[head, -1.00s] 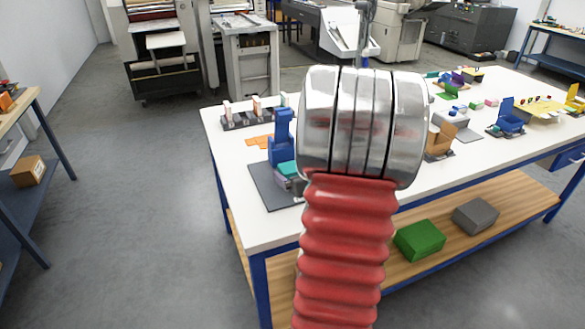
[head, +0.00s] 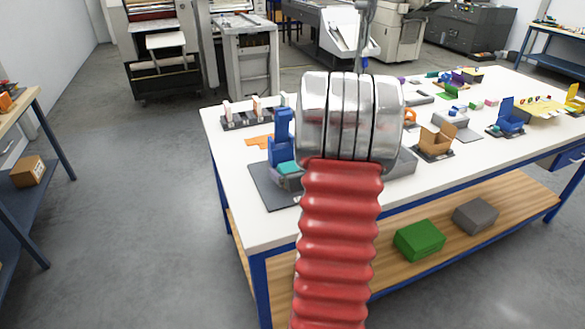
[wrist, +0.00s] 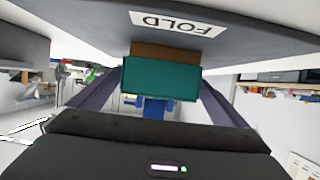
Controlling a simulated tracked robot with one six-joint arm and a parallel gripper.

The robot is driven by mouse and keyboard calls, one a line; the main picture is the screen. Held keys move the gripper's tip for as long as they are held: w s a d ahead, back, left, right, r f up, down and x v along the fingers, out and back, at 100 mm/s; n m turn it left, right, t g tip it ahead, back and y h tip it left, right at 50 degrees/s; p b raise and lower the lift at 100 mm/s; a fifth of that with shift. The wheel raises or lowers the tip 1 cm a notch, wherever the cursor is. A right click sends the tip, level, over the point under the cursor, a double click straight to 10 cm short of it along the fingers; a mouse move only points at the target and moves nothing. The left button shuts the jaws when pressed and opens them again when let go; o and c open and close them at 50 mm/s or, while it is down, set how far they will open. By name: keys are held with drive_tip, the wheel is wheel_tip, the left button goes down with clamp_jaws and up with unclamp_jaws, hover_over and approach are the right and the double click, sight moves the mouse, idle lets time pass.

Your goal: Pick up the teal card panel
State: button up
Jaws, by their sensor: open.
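The teal card panel (wrist: 162,78) is in the middle of the wrist view, which is upside down. A brown piece (wrist: 166,52) lies along the panel's edge on the mat side. My gripper (wrist: 160,90) is open, with one dark finger at each side of the panel; I cannot tell how far the panel reaches between them.
The mat (wrist: 250,30) carries a FOLD label in the wrist view. A brown open box (head: 436,143) and a blue holder (head: 508,120) stand further right. White tabletop (head: 235,200) is bare at the front left.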

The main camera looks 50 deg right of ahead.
drive_tip(key=shift+c, duration=0.5)
drive_tip(key=c, duration=1)
drive_tip(key=shift+r, duration=0.15)
wheel_tip(320, 180, up, 28)
drive_tip(key=shift+f, duration=0.15)
idle(0.5)
